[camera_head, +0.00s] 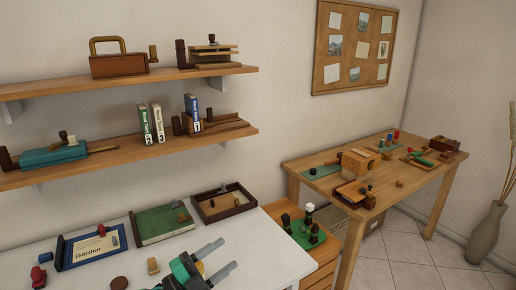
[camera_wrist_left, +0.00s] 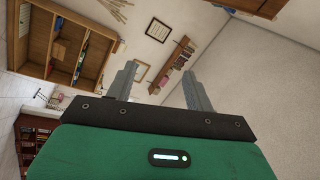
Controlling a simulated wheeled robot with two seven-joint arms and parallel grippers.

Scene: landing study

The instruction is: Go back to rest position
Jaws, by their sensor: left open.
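My left gripper (camera_head: 216,261) shows at the bottom of the head view, above the front part of the white table (camera_head: 240,232). Its two grey fingers are apart and nothing is between them. In the left wrist view the same gripper (camera_wrist_left: 157,82) is open and empty, facing out into the room and tilted. My right gripper does not show in either view.
A dark tray (camera_head: 205,218), a green book (camera_head: 158,239) and a blue frame (camera_head: 66,266) lie on the white table. Two wooden shelves (camera_head: 240,130) hang above. A wooden table (camera_head: 430,182) stands at the right, near a vase (camera_head: 485,236).

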